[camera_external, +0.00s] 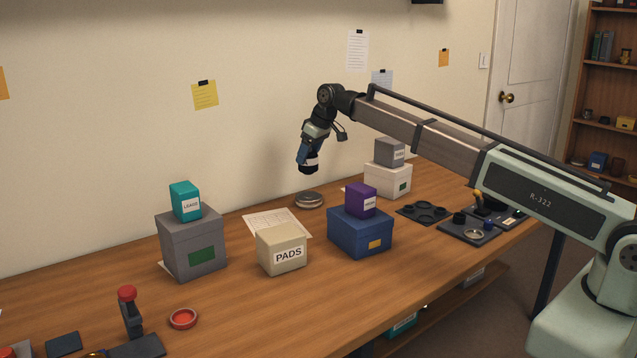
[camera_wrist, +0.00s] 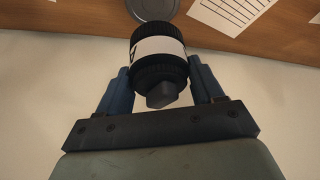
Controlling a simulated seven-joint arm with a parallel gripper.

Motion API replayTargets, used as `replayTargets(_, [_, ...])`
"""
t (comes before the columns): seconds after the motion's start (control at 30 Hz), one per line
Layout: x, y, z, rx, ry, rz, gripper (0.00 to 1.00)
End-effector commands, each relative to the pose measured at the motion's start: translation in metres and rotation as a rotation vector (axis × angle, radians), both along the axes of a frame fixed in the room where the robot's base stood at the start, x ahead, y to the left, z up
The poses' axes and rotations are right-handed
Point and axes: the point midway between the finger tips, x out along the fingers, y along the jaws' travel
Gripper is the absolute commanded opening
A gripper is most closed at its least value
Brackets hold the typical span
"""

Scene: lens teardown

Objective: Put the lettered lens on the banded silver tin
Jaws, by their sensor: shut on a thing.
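My gripper (camera_external: 309,150) is shut on the lettered lens (camera_external: 309,164), a black barrel with a white band, and holds it up in the air near the wall. In the wrist view, the lens (camera_wrist: 158,62) sits between the two blue fingers of my gripper (camera_wrist: 160,82), with part of a dark letter on its white band. The silver tin (camera_external: 309,200) is low and round and lies on the table below the lens, with a clear gap between them. The tin also shows at the top edge of the wrist view (camera_wrist: 152,8), partly cut off.
A blue box (camera_external: 352,238) with a purple box on it stands right of the tin, and a white box (camera_external: 378,182) with a grey one on it stands behind. A printed sheet (camera_external: 285,222) lies left. A PADS box (camera_external: 282,250) is in front.

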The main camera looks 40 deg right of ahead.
Motion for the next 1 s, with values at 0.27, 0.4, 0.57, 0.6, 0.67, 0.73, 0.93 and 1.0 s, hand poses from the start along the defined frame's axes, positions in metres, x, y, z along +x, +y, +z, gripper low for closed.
replayTargets(0.27, [0.000, 0.000, -0.036, 0.000, -0.001, 0.000, 0.11])
replayTargets(0.4, [0.000, 0.000, -0.044, 0.000, -0.001, 0.000, 0.11])
replayTargets(0.57, [0.000, 0.000, -0.062, 0.000, -0.001, 0.000, 0.11])
replayTargets(0.6, [0.000, 0.000, -0.067, 0.000, 0.000, 0.000, 0.11])
replayTargets(0.67, [0.000, 0.000, -0.073, 0.000, 0.000, 0.000, 0.11])
replayTargets(0.73, [0.000, 0.000, -0.075, 0.001, -0.002, 0.000, 0.11])
replayTargets(0.93, [0.000, 0.000, -0.075, 0.001, -0.002, 0.000, 0.11])
replayTargets(1.0, [0.000, 0.000, -0.075, 0.001, -0.002, 0.000, 0.11])
